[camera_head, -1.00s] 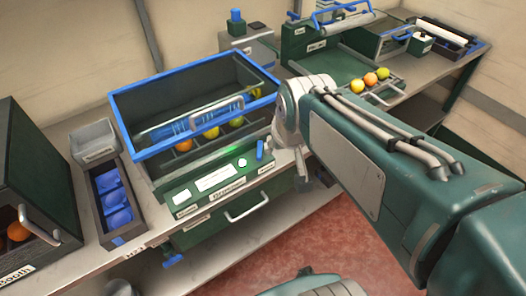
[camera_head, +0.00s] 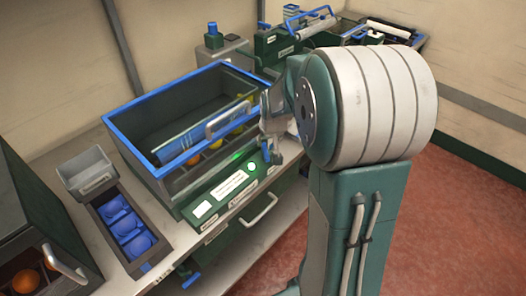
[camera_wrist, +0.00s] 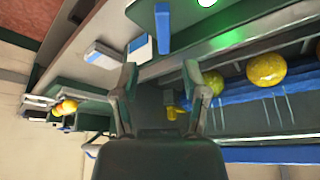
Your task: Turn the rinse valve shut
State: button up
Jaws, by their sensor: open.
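I cannot read which part is labelled as the rinse valve. A small blue lever (camera_head: 266,151) stands upright at the right end of the green control panel (camera_head: 226,187); it also shows in the wrist view (camera_wrist: 162,28). Another blue handle (camera_head: 191,281) sits low on the bench front. A blue knob (camera_head: 212,28) tops a grey-green unit at the back. My gripper (camera_head: 272,112) is just above and beside the panel lever, partly hidden by my arm. In the wrist view my gripper (camera_wrist: 160,70) has its fingers apart with nothing between them, and the lever lies beyond the fingertips.
A blue-rimmed bin (camera_head: 133,155) with a handled clear cover and several fruits stands behind the panel. A grey tray (camera_head: 88,172) and a box of blue items (camera_head: 125,226) stand left. A dark cabinet (camera_head: 40,215) holds oranges. A drawer handle (camera_head: 259,211) juts from the bench front.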

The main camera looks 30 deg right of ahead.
aim_at(265, 151)
jog(key=x, duration=0.5)
jog(key=a+x, duration=0.1)
jog(key=x, duration=0.1)
jog(key=shift+w+f, duration=0.15)
jog(key=shift+f, duration=0.15)
jog(key=shift+w+f, duration=0.1)
jog(key=shift+f, duration=0.05)
jog(key=shift+d, duration=0.45)
grip_shut()
jog(key=shift+a, duration=0.2)
